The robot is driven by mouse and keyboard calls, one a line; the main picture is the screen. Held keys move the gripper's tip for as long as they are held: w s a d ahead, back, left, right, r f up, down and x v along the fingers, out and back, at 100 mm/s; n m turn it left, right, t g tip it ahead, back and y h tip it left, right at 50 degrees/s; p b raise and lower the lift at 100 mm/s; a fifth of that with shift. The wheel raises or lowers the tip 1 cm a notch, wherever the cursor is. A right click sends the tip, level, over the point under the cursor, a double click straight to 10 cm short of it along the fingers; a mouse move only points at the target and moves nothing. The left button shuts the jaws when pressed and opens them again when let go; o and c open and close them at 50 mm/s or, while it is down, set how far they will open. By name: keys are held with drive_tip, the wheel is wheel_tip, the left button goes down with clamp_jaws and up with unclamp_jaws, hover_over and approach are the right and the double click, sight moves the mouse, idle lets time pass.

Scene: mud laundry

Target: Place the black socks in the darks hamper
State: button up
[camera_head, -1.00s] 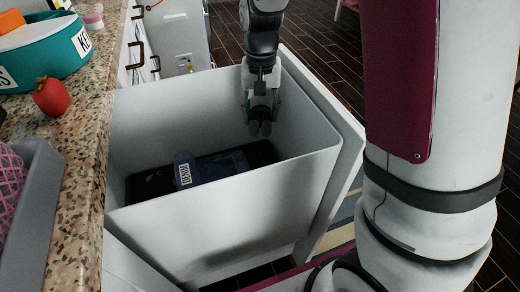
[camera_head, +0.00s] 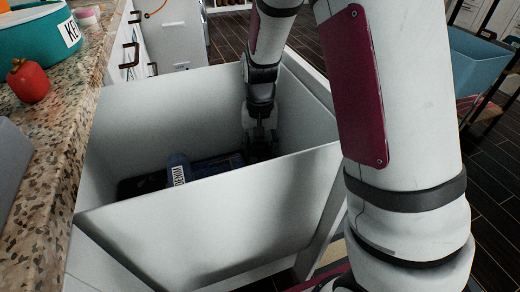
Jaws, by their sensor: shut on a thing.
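The hamper (camera_head: 205,215) is a white open-topped bin pulled out beside the counter. A dark blue item (camera_head: 178,168) with a white label, seemingly reading DENIM, lies on dark material at its bottom. My gripper (camera_head: 263,146) points down inside the bin near its far right corner, below the rim. It is shut on a small dark thing, apparently the black socks, which is hard to make out against the shadow. The gripper's tips are partly lost in the dark, and I cannot tell whether they touch the contents.
A granite counter (camera_head: 62,150) runs along the left, with a red apple-like object (camera_head: 28,81), a teal container (camera_head: 30,42) and a grey tray (camera_head: 10,165). White cabinets with dark handles stand behind. A blue bin (camera_head: 478,62) stands at the far right.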

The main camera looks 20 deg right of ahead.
drive_tip(key=shift+f, duration=0.15)
drive_tip(key=o, duration=0.9)
wheel_tip(320, 180, up, 12)
drive_tip(key=p, duration=0.4)
drive_tip(key=shift+r+p, duration=0.25)
drive_tip(key=shift+p, duration=0.15)
